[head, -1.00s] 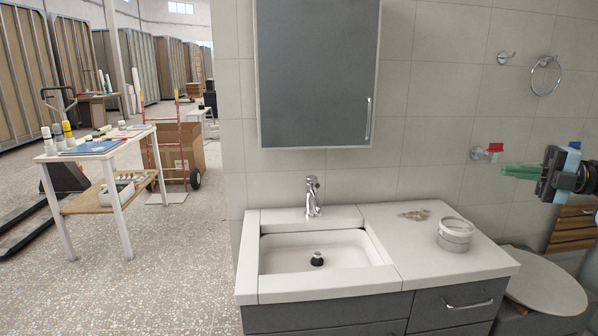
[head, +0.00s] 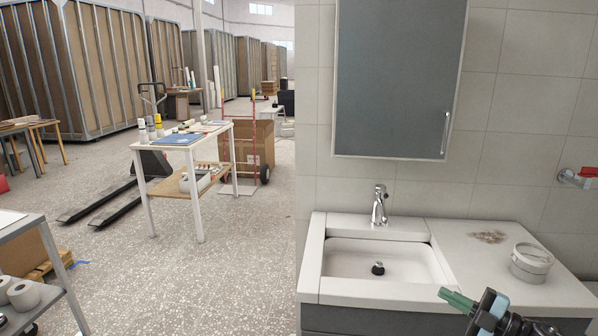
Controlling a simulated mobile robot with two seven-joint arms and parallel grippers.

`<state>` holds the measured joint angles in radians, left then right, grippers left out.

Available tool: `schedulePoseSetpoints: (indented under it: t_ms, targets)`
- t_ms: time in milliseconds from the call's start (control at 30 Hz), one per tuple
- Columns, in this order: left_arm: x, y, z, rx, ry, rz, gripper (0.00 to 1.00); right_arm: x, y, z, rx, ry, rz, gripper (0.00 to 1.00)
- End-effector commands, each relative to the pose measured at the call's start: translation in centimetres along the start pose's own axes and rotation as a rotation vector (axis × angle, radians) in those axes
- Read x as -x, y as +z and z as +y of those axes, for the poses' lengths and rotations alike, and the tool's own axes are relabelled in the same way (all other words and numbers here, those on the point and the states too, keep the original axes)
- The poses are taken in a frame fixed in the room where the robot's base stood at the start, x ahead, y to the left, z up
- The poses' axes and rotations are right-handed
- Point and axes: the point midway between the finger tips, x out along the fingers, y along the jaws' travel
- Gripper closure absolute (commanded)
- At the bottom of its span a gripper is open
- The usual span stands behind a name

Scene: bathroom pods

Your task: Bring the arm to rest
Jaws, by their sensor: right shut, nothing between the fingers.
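My right gripper (head: 458,299) shows at the bottom right of the head view, in front of the vanity's front edge. Its green fingers are together with nothing between them, and they point up and to the left. The rest of that arm runs out of the bottom of the picture. My left gripper is not in the picture.
The white sink (head: 385,262) has a chrome tap (head: 379,206), and a round white tub (head: 531,262) stands on the counter. A grey cabinet (head: 397,80) hangs above. A white work table (head: 196,140) and a grey shelf cart (head: 40,262) stand left, with open floor between.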

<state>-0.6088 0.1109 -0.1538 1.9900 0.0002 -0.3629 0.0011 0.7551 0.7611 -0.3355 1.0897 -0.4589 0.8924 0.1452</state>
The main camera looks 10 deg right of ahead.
Motion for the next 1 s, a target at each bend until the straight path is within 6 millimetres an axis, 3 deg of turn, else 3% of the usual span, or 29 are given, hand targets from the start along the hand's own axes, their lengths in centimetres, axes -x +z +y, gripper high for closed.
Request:
schedulePoseSetpoints:
  t_ms: [33, 100, 467, 700, 1000]
  targets:
    - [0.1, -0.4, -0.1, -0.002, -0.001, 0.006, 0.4, -0.3, -0.8, -2.3, -0.048, 0.011, -0.017, 1.0]
    - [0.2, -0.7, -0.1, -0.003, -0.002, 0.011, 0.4, -0.4, -1.7, -5.2, -0.11, 0.027, -0.051, 1.0]
    - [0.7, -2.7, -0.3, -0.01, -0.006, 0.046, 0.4, 1.9, -7.5, -18.5, -0.447, 0.081, -0.29, 1.0]
    - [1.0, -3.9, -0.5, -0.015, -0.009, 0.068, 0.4, 5.8, -12.7, -25.9, -0.682, 0.086, -0.498, 1.0]
    - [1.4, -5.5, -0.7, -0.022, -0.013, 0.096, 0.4, 12.4, -20.6, -33.0, -0.974, 0.056, -0.793, 1.0]
